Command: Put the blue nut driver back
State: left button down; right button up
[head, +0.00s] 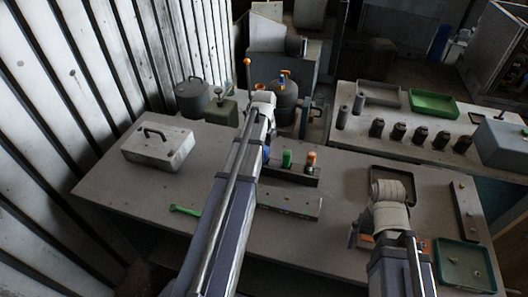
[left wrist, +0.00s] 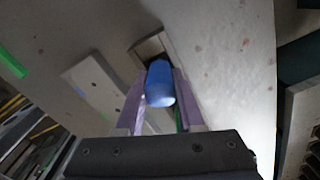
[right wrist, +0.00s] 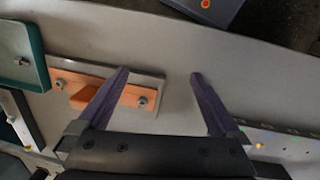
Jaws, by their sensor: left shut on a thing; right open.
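The blue nut driver (left wrist: 160,83) is between the fingers of my left gripper (left wrist: 160,75), which is shut on its handle. In the head view a bit of the blue handle (head: 267,153) shows beside my left arm, at the left end of the dark tool rack (head: 292,174). A green-handled driver (head: 287,158) and an orange-topped driver (head: 311,159) stand upright in the rack. The blue driver's shank is hidden, so I cannot tell whether it is in a slot. My right gripper (right wrist: 160,73) is open and empty above the table, near an orange part (right wrist: 112,92).
A grey strip with holes (head: 290,205) lies in front of the rack, with a green wrench (head: 184,210) to its left. A metal box (head: 158,147) stands at the left. A green tray (head: 466,265) lies at the right. Bare table lies between rack and right arm.

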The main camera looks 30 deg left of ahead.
pick_arm(q)
grip_release()
dwell(0.8)
notch_tip(320, 180, up, 8)
jog(key=p, duration=0.8)
jog(key=shift+r, duration=0.1)
dwell(0.4)
notch_tip(320, 180, down, 8)
jog(key=b, duration=0.7)
jog(key=shift+r+b, duration=0.1)
jog(key=shift+b, duration=0.25)
